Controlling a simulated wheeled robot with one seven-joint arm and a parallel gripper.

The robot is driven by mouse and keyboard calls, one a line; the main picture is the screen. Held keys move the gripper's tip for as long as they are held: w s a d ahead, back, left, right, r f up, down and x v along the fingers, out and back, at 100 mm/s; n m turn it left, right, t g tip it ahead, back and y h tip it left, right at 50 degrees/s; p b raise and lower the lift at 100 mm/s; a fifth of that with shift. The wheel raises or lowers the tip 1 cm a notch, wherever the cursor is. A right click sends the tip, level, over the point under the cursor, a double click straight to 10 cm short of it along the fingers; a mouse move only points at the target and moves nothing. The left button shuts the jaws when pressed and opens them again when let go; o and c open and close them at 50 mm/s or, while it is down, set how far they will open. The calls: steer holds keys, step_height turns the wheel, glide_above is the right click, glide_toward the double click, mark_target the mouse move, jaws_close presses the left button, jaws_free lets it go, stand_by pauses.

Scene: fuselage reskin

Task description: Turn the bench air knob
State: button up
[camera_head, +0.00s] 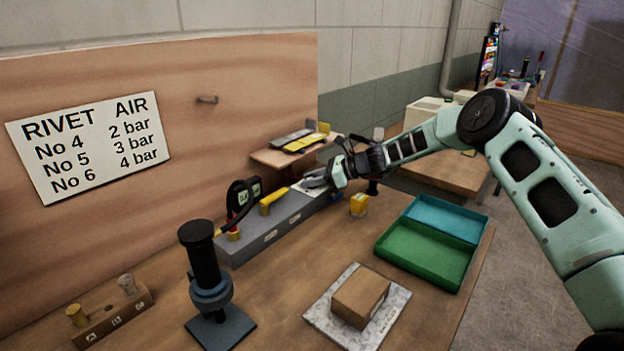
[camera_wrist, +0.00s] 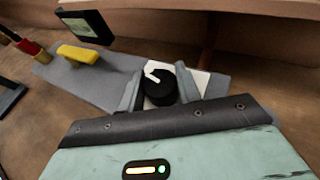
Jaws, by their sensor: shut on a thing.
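The air knob (camera_wrist: 159,86) is a black round knob with a white pointer mark, on a white plate (camera_wrist: 193,82) at one end of the grey bench unit (camera_head: 282,224). In the wrist view the pointer aims to the upper left. My gripper (camera_wrist: 156,90) is shut on the knob, with one finger on each side of it. In the head view my gripper (camera_head: 318,180) reaches the far right end of the grey unit and hides the knob. A yellow lever (camera_head: 272,199) and a black gauge display (camera_head: 243,195) are on the same unit.
A sign (camera_head: 90,142) lists rivet numbers with air pressures. A black cylindrical tool stand (camera_head: 205,270), a cardboard box (camera_head: 361,298) on a pale slab, and a green and blue tray (camera_head: 425,254) stand on the bench. A small shelf (camera_head: 275,158) is behind my gripper.

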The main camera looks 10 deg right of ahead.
steer(key=o, duration=1)
steer(key=shift+c, duration=0.2)
steer(key=m+t+b, duration=0.1)
steer(key=m+t+h+b, duration=0.1)
steer(key=b, duration=0.1)
steer(key=shift+f, duration=0.3)
steer(key=t+b, duration=0.1)
steer(key=b, duration=0.1)
steer(key=shift+m+b, duration=0.3)
steer(key=shift+m, duration=0.1)
steer(key=shift+m+t+h+b, duration=0.35)
steer(key=shift+h+b, duration=0.25)
steer(key=shift+b, duration=0.65)
steer(key=m+t+h+b, duration=0.1)
steer(key=m+b, duration=0.1)
steer(key=b, duration=0.7)
steer(key=shift+t+h+b, duration=0.35)
steer(key=shift+h+b, duration=0.05)
